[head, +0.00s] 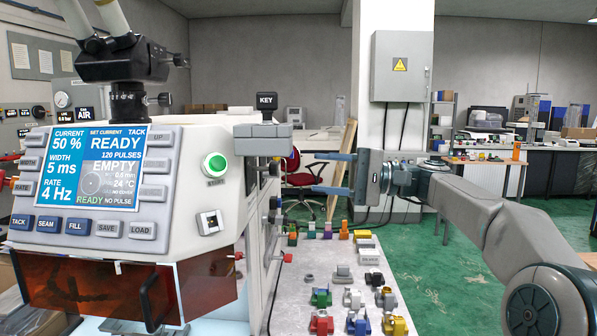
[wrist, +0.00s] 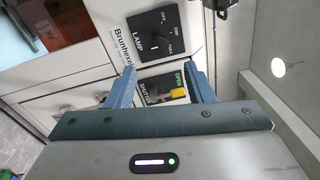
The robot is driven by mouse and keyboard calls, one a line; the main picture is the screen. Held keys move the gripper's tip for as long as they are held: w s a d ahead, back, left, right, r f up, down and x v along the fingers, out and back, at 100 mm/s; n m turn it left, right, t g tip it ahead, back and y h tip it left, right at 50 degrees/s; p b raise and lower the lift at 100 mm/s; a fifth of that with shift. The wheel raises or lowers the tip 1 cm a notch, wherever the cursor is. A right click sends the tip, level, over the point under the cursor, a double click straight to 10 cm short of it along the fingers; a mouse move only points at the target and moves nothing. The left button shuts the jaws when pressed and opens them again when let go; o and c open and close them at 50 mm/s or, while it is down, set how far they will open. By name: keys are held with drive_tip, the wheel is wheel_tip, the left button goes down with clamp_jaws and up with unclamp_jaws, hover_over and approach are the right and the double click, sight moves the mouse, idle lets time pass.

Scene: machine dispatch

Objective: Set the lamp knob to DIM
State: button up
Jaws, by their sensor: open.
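The lamp panel (wrist: 138,22) is a dark plate on the pale machine side in the wrist view, lettered LAMP, with OFF, DIM and FULL marks around the black lamp knob (wrist: 155,38). A short white mark shows on the knob; which setting it points to is too small to tell. My gripper (wrist: 159,60) is open, its two blue fingers on either side of the space below the panel, with nothing between the tips. In the head view my gripper (head: 320,172) reaches left toward the machine (head: 225,160); the knob cannot be made out there.
Below the lamp panel is a shutter panel lettered OPEN, with a yellow-tipped lever (wrist: 178,94) close to my fingers. A grey bench (head: 335,265) with several coloured parts stands below the arm. A KEY block (head: 266,102) is above left of my gripper.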

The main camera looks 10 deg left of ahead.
drive_tip(key=d, duration=0.3)
drive_tip(key=shift+f, duration=0.1)
drive_tip(key=s+a+f+m+t+h+p, duration=0.1)
drive_tip(key=s+a+f+t+h+p, duration=0.15)
drive_tip(key=s+f+h+p, duration=0.55)
drive_tip(key=s+d+f+n+h+p, duration=0.1)
drive_tip(key=s+d+f+h+p, duration=0.1)
drive_tip(key=s+d+f+h, duration=0.3)
drive_tip(key=s+d+f+n+h+p, duration=0.1)
drive_tip(key=s+d+f+h+p, duration=0.2)
drive_tip(key=s+d, duration=0.9)
drive_tip(key=s+f+h, duration=0.2)
drive_tip(key=s+f, duration=0.2)
drive_tip(key=shift+s+f+t+h, duration=0.15)
drive_tip(key=shift+f+t+h, duration=0.15)
drive_tip(key=shift+t+h, duration=0.1)
